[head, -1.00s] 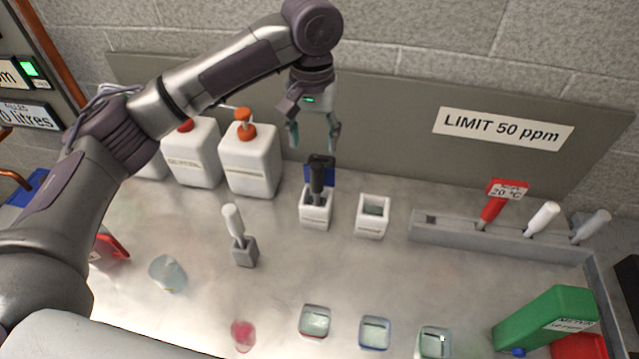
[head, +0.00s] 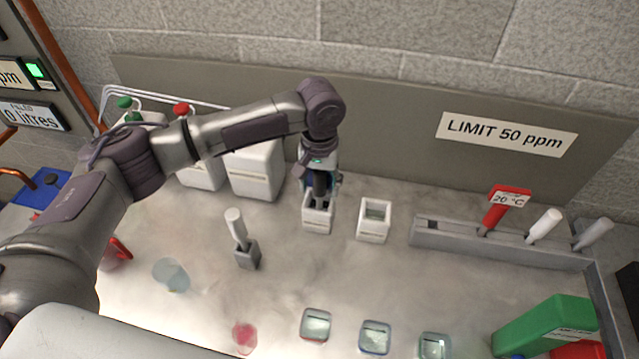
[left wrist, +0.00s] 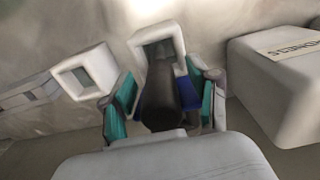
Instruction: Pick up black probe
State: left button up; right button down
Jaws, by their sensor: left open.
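The black probe (head: 319,186) stands upright in a white square holder (head: 317,220) near the back panel. In the left wrist view the black probe (left wrist: 160,98) lies between the teal fingers of my left gripper (left wrist: 163,105), with a blue part behind it. My left gripper (head: 320,178) is lowered around the probe's upper part, with its fingers on either side. It is open, and the frames do not clearly show whether a finger touches the probe. My right gripper is not in view.
An empty white holder (head: 374,221) stands just right of the probe's holder. White jugs (head: 252,172) stand close on the left. A white-handled probe in a grey block (head: 246,254) is in front. A grey rack (head: 470,241) holds several handled tools at right.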

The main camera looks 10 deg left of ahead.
pick_arm(q)
jog(key=shift+f, duration=1.05)
grip_shut()
jog(key=shift+r, duration=0.1)
